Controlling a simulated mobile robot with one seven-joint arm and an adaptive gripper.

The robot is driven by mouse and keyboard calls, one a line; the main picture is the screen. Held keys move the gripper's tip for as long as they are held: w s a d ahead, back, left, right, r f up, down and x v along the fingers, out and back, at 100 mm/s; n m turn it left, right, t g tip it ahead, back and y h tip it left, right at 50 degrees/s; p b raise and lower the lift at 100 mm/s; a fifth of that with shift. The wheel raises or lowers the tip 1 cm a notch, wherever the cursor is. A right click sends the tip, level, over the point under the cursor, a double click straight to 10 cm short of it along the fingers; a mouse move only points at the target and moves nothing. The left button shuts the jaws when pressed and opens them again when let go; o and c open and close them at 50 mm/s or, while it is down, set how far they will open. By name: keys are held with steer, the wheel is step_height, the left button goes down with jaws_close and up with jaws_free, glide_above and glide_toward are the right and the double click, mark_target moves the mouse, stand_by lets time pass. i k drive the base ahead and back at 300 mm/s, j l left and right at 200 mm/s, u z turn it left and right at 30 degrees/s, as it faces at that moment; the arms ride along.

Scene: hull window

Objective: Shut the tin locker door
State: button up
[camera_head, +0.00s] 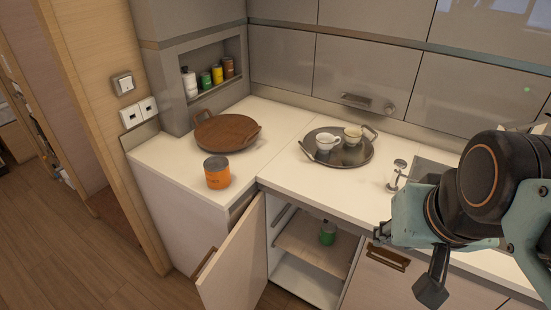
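The cabinet door (237,262), which I take as the tin locker door, stands open below the counter. It is pale wood with a brown handle (204,262) near its outer left edge. It swings out towards me from the left side of the locker opening. Inside the locker, a green tin (327,232) stands on a wooden shelf (303,243). My gripper (405,265) is at the right, in front of the neighbouring cabinet front and apart from the door. Its fingers are spread, with nothing seen between them.
An orange tin (217,172) and a round brown wooden tray (226,132) are on the left counter. A metal tray (338,150) with two cups is on the back counter. A tap (397,174) and sink are at right. The wooden floor (110,265) at left is clear.

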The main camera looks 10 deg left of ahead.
mark_target(235, 278)
steer(key=k+z, duration=0.1)
steer(key=z, duration=0.35)
steer(key=k+z, duration=0.15)
steer(key=z, duration=0.25)
steer(key=j+z, duration=0.2)
steer(key=k+j+z, duration=0.2)
steer(key=k+j, duration=0.15)
steer(key=j, duration=0.3)
steer(key=k+j, duration=0.1)
steer(key=j, duration=0.3)
steer(key=k+j, duration=0.15)
steer(key=j, duration=0.3)
steer(key=k+j, duration=0.1)
steer(key=j, duration=0.3)
steer(key=k+j, duration=0.15)
steer(key=j, duration=0.3)
steer(key=k+j, duration=0.1)
steer(key=j, duration=0.3)
steer(key=k+j, duration=0.15)
steer(key=j, duration=0.3)
steer(key=k+j+z, duration=0.15)
steer(key=j, duration=0.35)
steer(key=i+l+u, duration=0.2)
